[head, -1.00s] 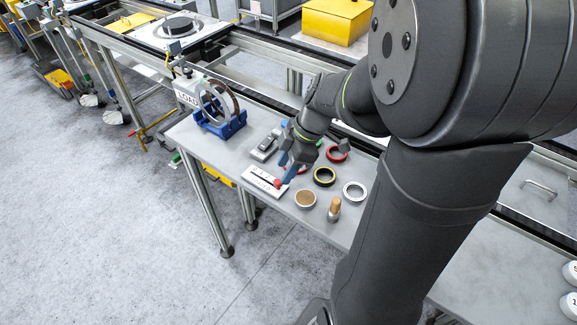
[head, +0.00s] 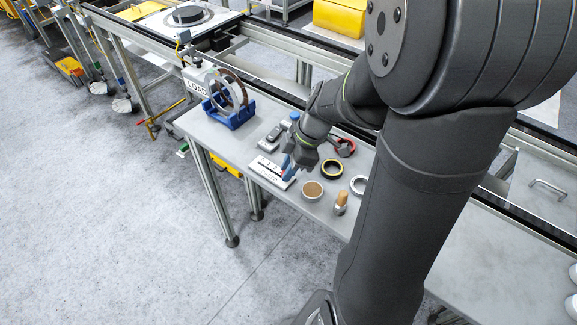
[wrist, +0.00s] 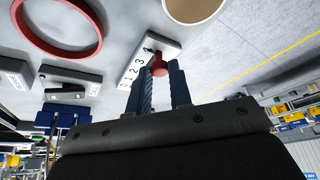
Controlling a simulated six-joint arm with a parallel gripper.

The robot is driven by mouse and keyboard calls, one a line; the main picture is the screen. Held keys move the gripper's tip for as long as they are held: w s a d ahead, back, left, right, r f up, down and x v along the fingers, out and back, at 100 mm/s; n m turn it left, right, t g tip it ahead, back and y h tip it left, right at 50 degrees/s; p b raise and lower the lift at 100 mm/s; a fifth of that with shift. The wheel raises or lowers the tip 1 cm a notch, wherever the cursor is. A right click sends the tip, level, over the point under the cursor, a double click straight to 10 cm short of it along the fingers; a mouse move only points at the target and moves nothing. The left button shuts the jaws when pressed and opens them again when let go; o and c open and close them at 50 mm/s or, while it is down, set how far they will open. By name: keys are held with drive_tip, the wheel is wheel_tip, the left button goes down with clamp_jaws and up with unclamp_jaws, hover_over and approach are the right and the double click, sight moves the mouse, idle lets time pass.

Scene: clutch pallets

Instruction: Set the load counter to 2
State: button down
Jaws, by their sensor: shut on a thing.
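The load counter is a white plate (head: 262,169) on the bench, with a slot and a row of numbers from 0 to 4. In the wrist view the plate (wrist: 136,66) shows its numbers running up to 4 at the far end. Its red knob (wrist: 158,68) sits between the blue fingers of my gripper (wrist: 160,75), which is shut on it. The knob is toward the high-number end; its exact mark is hidden by the knob and fingers. In the head view my gripper (head: 287,170) is low over the plate's right part and mostly covers the knob.
A blue stand with upright rings (head: 230,118) is at the bench's left end, by the LOAD sign (head: 198,87). A grey device (head: 271,136) lies behind the counter. A tan-filled cup (head: 312,191), wooden-handled tool (head: 341,202), black-yellow ring (head: 332,169) and red ring (head: 345,147) are close right.

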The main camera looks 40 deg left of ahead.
drive_tip(key=a, duration=0.4)
drive_tip(key=shift+a, duration=0.25)
drive_tip(key=c, duration=1.3)
unclamp_jaws()
drive_tip(key=v, duration=1.7)
drive_tip(key=shift+r, duration=0.25)
drive_tip(key=shift+d, duration=0.1)
drive_tip(key=x, duration=1.7)
drive_tip(key=shift+f, duration=0.35)
drive_tip(key=shift+d+r, duration=0.15)
drive_tip(key=shift+d, duration=0.4)
